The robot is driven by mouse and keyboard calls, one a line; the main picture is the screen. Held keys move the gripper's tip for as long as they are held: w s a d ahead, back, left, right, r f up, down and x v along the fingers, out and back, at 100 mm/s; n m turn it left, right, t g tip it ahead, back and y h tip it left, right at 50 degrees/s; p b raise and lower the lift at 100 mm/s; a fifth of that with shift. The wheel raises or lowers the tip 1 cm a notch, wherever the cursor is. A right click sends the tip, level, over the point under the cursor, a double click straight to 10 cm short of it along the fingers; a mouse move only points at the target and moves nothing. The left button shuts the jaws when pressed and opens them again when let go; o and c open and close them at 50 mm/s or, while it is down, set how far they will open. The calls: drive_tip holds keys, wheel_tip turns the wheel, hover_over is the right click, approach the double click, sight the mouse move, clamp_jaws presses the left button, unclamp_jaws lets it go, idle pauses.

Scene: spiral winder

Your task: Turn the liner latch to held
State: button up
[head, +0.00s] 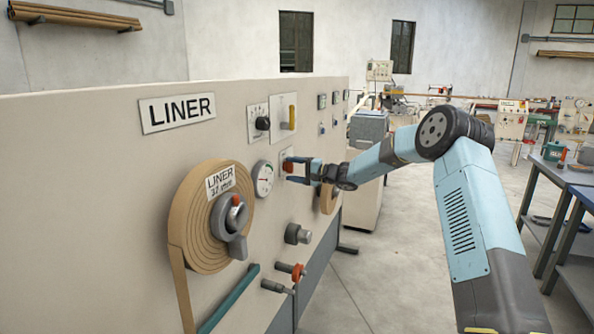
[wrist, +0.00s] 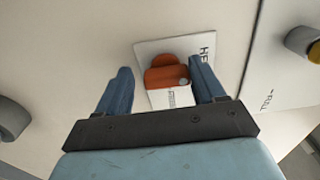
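The liner latch (wrist: 166,73) is an orange-red handle on a white plate (wrist: 150,50) in the wrist view. Letters starting "HE" show at the plate's right edge; the rest of the lettering is partly hidden or too small to read. In the head view the latch (head: 288,167) is a small red piece on the panel. My gripper (wrist: 163,80) is open, with one blue finger on each side of the latch and gaps between. It also shows in the head view (head: 291,169), pointing at the panel. I cannot tell how deep the fingertips reach.
The cream panel (head: 110,190) carries a LINER sign (head: 178,112), a brown liner roll (head: 190,210), a round gauge (head: 262,179) left of the latch, a yellow-handled switch (head: 292,117) above, and a red knob (head: 297,272) below. The floor (head: 400,270) right of the panel is open.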

drive_tip(key=shift+o, duration=0.7)
drive_tip(key=shift+r, duration=0.1)
drive_tip(key=shift+w, duration=0.1)
drive_tip(key=shift+d, duration=0.1)
drive_tip(key=v, duration=1.3)
drive_tip(key=shift+d, duration=0.35)
